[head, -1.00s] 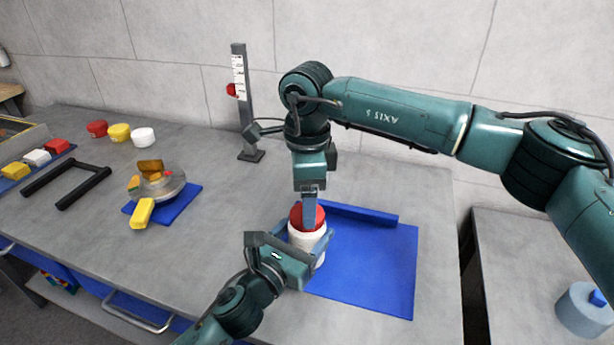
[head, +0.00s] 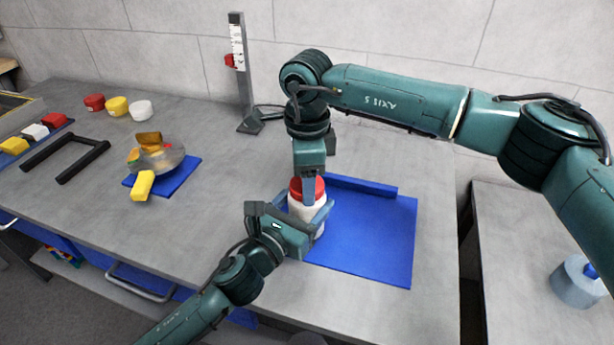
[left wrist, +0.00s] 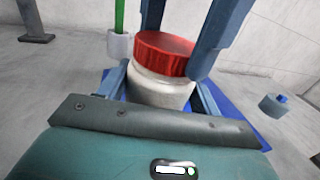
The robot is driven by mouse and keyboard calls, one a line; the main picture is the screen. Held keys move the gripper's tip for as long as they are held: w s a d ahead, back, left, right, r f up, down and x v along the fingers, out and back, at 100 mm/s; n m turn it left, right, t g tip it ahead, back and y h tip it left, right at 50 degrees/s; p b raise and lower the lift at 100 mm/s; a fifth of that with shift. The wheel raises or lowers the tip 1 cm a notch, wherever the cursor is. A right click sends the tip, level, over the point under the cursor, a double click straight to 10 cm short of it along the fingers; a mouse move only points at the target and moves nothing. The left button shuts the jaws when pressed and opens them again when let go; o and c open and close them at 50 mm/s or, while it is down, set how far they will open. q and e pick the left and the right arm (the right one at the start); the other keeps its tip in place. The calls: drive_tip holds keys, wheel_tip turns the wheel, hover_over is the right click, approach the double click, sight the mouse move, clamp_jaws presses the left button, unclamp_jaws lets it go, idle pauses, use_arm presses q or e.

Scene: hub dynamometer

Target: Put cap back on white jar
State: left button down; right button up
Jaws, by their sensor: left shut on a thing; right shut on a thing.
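The white jar (head: 306,211) stands upright at the left edge of a blue mat (head: 372,240). The red cap (head: 295,187) is on top of the jar's mouth; whether it is screwed tight cannot be told. My right gripper (head: 310,190) points down from above and is shut on the cap. My left gripper (head: 308,217) is shut around the jar's body from the front left.
To the left, a round dish (head: 165,162) with coloured pieces sits on a small blue mat (head: 172,180). A black frame (head: 65,160), coloured blocks and several round caps lie further left. A scale post (head: 242,75) stands behind. A grey-blue cylinder (head: 575,288) is on the right bench.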

drive_tip(key=shift+c, duration=1.2)
drive_tip(key=o, duration=1.1)
drive_tip(key=shift+o, duration=0.2)
wheel_tip(320, 180, up, 12)
use_arm(q)
drive_tip(key=shift+c, duration=1.2)
unclamp_jaws()
